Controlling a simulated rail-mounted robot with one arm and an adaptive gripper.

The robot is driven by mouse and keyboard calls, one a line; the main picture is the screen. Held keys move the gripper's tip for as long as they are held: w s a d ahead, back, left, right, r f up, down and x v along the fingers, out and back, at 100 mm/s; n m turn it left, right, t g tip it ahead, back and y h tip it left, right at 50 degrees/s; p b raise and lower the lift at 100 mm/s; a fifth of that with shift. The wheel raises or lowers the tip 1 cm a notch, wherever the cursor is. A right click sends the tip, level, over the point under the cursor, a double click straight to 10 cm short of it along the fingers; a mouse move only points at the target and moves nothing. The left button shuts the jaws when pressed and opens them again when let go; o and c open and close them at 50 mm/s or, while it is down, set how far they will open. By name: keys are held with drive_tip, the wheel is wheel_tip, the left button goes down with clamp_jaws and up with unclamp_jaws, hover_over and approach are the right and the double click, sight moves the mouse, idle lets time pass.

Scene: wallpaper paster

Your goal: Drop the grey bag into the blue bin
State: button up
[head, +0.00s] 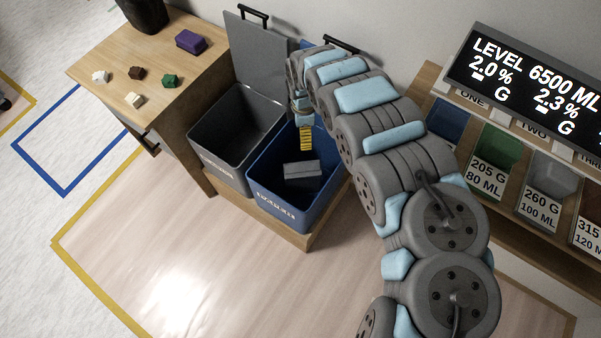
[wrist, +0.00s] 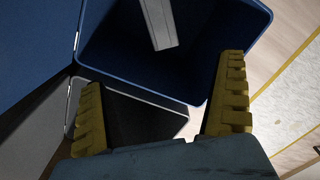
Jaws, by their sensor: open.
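The blue bin (head: 274,201) stands open at the centre, on a low wooden base. The grey bag (head: 301,170) is a small block-like shape inside the blue bin's opening, below my gripper (head: 306,138). In the wrist view the bag (wrist: 158,22) shows at the top, past the fingertips and apart from them. I cannot tell whether it touches the bin floor. My gripper (wrist: 162,100) has its yellow fingers wide apart with nothing between them. It is over the blue bin, whose rim (wrist: 150,88) crosses the wrist view.
A grey bin (head: 222,172) with a raised lid stands against the blue bin's left side. A wooden table (head: 115,62) at upper left holds a purple block (head: 190,41) and several small pieces. A shelf with labelled coloured compartments (head: 497,155) and a display (head: 530,75) are at right.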

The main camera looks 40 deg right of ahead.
drive_tip(key=shift+r, duration=1.7)
